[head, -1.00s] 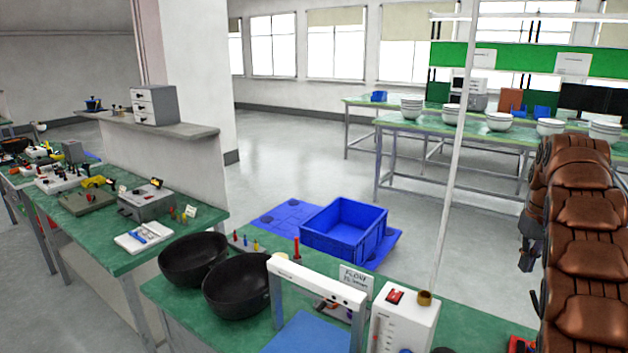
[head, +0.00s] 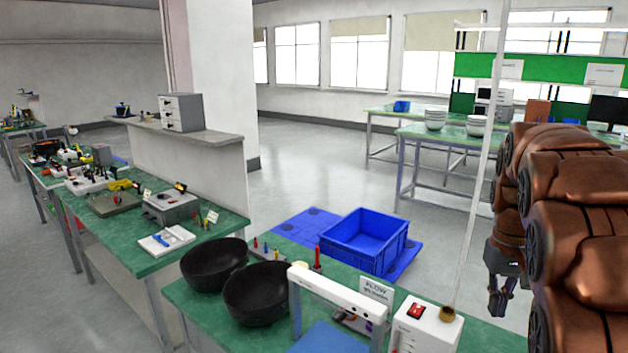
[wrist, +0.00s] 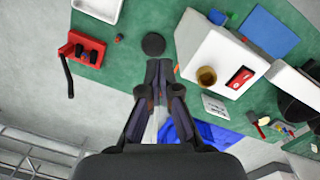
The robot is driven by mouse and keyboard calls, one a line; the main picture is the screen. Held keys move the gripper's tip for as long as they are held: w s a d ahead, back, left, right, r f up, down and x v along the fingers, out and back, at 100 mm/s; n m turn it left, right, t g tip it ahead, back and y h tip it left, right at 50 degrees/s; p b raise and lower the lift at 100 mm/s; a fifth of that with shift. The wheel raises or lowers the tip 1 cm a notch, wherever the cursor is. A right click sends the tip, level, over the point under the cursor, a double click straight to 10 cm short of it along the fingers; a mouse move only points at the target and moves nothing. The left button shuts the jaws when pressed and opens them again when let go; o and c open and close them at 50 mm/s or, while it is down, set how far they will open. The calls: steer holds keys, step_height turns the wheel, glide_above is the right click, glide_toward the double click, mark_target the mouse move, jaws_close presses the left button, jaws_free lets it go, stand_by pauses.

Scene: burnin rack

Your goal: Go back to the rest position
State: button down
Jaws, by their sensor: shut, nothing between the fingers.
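My gripper (head: 497,302) hangs at the right in the head view, beside the near bench and pointing down. In the wrist view my gripper (wrist: 160,68) has its two fingers together with nothing between them. Below the fingers lies the green bench top (wrist: 142,60). My brown arm fills the right side of the head view and hides what is behind it.
A white flow unit (head: 428,328) with a thin tall pole stands on the near bench. Two black bowls (head: 213,263) and a white frame (head: 338,290) are beside it. A blue crate (head: 362,240) sits on a blue mat. Open floor (head: 310,170) lies beyond.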

steer(key=s+a+f+n, duration=0.1)
steer(key=s+a+f, duration=0.2)
steer(key=s+a, duration=0.3)
steer(key=s+a+f, duration=0.3)
steer(key=s+a, duration=0.3)
steer(key=s, duration=0.5)
steer(key=s+a+f+n+g, duration=0.1)
steer(key=s+a+f, duration=0.2)
steer(key=s+a, duration=0.3)
steer(key=s, duration=0.3)
steer(key=shift+s+f+n, duration=0.25)
steer(key=shift+n, duration=0.05)
steer(key=shift+d, duration=0.1)
